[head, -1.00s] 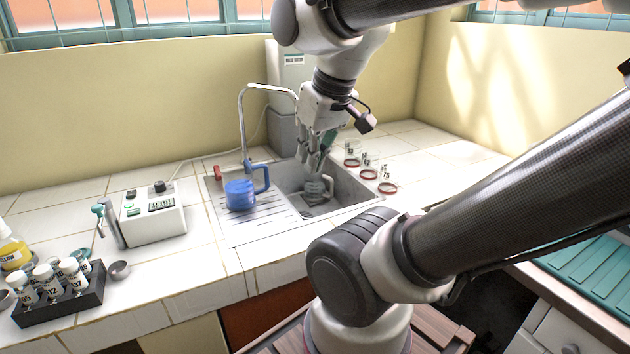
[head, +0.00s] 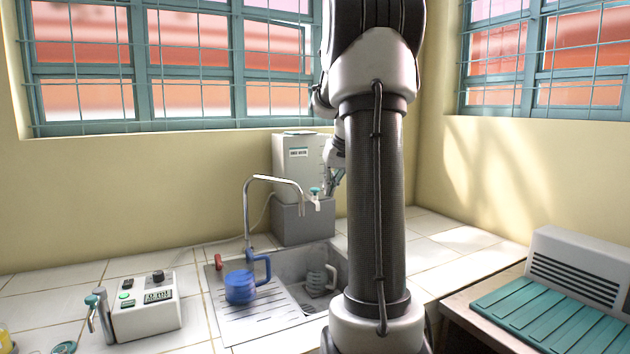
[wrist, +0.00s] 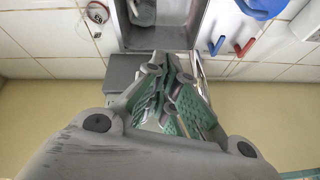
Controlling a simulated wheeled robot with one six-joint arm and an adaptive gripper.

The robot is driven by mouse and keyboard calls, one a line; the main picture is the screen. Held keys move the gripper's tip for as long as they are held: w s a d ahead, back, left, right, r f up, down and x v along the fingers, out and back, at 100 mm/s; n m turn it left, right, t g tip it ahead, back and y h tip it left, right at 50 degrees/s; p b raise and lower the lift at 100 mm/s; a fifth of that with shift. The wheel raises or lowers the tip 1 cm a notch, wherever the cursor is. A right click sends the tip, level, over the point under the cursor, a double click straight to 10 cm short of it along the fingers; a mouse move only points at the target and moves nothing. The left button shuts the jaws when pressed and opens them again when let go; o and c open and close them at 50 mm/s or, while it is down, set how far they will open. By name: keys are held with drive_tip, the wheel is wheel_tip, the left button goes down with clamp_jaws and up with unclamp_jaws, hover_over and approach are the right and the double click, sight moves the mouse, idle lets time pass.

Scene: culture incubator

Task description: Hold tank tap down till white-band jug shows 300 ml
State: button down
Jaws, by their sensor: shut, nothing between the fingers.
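The white tank (head: 300,160) stands on a grey block (head: 295,223) at the back wall, behind the sink. Its tap (head: 315,193) has a teal lever and sticks out at the front. A clear jug (head: 318,281) sits in the sink basin, roughly below the tap; it also shows at the top of the wrist view (wrist: 143,14). Its band and water level are too small to read. My gripper (head: 334,182) is beside the tank, just right of the tap, partly hidden by my arm. In the wrist view its teal-padded fingers (wrist: 172,95) are shut and empty.
A blue jug (head: 240,288) stands on the drainboard (head: 250,320) left of the sink (head: 290,262). A curved faucet (head: 247,210) rises behind it. A control box (head: 146,308) is further left. A red-rimmed dish (wrist: 97,13) lies beside the sink.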

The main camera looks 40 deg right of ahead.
drive_tip(key=w+d+r+n+t+h, duration=0.1)
drive_tip(key=w+d+r+n+t, duration=0.1)
drive_tip(key=w+d+r, duration=0.4)
drive_tip(key=w+r+t, duration=0.1)
drive_tip(key=w+r, duration=0.2)
drive_tip(key=shift+w+d+n, duration=0.2)
drive_tip(key=shift+d+n, duration=0.1)
drive_tip(key=shift+n, duration=0.1)
hover_over(315, 189)
wheel_tip(315, 189, down, 7)
drive_tip(key=shift+s+r, duration=0.1)
drive_tip(key=shift+s, duration=0.05)
wheel_tip(315, 189, down, 3)
drive_tip(key=shift+f, duration=0.6)
